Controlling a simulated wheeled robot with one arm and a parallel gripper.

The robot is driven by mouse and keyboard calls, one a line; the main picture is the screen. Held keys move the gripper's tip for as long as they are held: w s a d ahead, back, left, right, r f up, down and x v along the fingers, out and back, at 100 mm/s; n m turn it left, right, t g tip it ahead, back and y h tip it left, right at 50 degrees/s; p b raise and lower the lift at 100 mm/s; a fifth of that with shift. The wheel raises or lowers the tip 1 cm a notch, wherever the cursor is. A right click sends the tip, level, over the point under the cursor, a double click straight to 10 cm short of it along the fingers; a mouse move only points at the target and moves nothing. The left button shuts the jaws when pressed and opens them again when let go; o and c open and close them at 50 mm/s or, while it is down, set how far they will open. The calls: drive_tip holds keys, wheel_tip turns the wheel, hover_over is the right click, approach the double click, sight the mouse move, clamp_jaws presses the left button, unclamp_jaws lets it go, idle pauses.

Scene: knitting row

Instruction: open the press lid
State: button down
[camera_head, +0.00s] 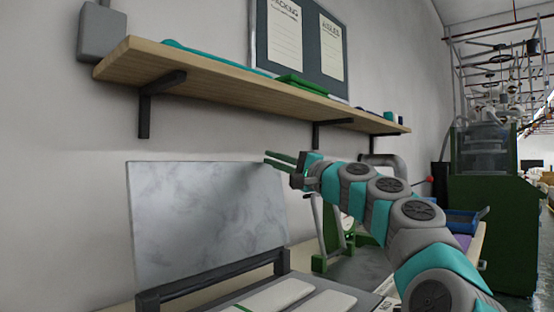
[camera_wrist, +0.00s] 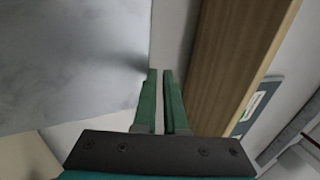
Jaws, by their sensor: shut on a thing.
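The press lid (camera_head: 205,222) is a flat, mottled grey plate. In the head view it stands raised, close to upright, with its lower edge at the dark hinge bar (camera_head: 215,283) of the press. My gripper (camera_head: 267,157) is at the lid's top right corner, its green fingers close together. In the wrist view the lid (camera_wrist: 65,65) fills the left side, and my gripper (camera_wrist: 159,73) is beside its edge. The gripper is shut on the lid at this edge, though the exact contact between the fingers is hard to see.
A wooden wall shelf (camera_head: 225,78) with dark brackets runs just above the lid and my gripper; it also shows close on the right in the wrist view (camera_wrist: 235,50). Pale pads (camera_head: 275,296) lie on the press base. A green machine (camera_head: 490,200) stands at the right.

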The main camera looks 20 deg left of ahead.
drive_tip(key=shift+a+f, duration=0.1)
drive_tip(key=shift+a, duration=0.15)
drive_tip(key=s+d+r, duration=0.1)
drive_tip(key=s+d, duration=0.1)
drive_tip(key=d, duration=0.4)
drive_tip(key=s+d+r+b, duration=0.1)
drive_tip(key=s+d, duration=0.2)
drive_tip(key=d, duration=0.4)
drive_tip(key=shift+d+r+b, duration=0.15)
drive_tip(key=shift+r+b, duration=0.15)
